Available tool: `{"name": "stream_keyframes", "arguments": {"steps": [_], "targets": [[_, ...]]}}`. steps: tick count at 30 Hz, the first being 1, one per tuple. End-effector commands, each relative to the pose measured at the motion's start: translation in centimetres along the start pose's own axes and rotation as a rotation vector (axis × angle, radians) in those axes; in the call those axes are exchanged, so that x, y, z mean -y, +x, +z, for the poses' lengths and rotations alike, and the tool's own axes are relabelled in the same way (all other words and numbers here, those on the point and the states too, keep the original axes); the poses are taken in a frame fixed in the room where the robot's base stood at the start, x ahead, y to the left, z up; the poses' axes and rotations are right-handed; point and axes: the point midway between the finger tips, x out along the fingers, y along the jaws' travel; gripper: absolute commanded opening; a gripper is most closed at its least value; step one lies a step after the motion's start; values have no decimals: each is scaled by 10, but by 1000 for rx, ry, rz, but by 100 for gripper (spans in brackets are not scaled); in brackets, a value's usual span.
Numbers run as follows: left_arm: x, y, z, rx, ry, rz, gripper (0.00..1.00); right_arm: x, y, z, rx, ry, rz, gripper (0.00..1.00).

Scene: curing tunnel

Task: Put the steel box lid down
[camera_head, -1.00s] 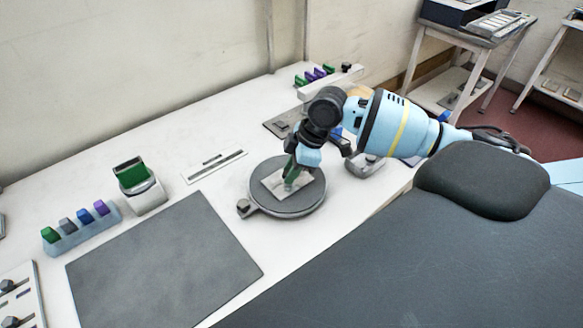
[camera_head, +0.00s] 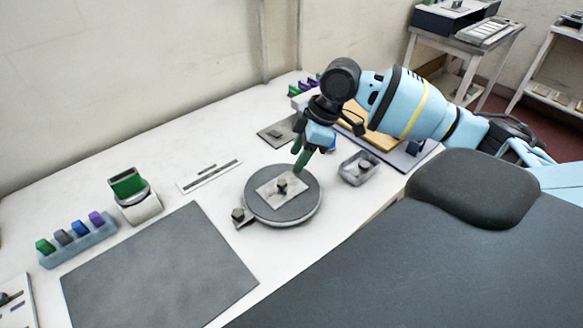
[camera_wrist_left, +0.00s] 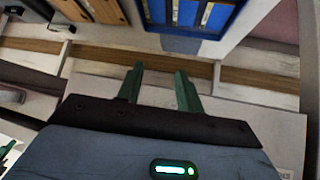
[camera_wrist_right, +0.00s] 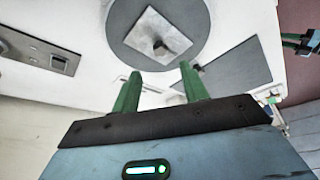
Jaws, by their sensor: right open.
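The steel box lid, a flat pale plate (camera_head: 268,193) with a dark knob, lies flat on a round grey turntable (camera_head: 306,210). The lid also shows in the right wrist view (camera_wrist_right: 146,28), with its knob toward my fingers. My right gripper (camera_head: 302,157) is open and empty, just behind and above the turntable, clear of the knob. A small open grey metal box (camera_head: 347,172) with a dark piece inside stands right of the turntable. My left gripper (camera_wrist_left: 159,82) shows only in its own wrist view, its fingers apart with nothing between them.
A dark grey mat (camera_head: 155,270) covers the front left of the white table. Behind it stand a rack of coloured blocks (camera_head: 80,243) and a device with a green top (camera_head: 140,208). A flat ruler-like strip (camera_head: 208,176) lies left of the turntable.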

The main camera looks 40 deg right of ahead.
Motion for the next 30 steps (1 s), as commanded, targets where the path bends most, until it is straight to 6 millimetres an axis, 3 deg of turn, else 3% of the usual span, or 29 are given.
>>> {"name": "stream_keyframes", "arguments": {"steps": [3, 9, 30], "targets": [[1, 0, -2, -3, 3, -1, 36, 0, -20, 0, -1, -1, 3, 44], [3, 0, -2, -3, 10, -1, 36, 0, -35, 0, 0, -1, 0, 44], [2, 0, -1, -2, 8, -1, 36, 0, -36, 0, 0, -1, -1, 44]]}}
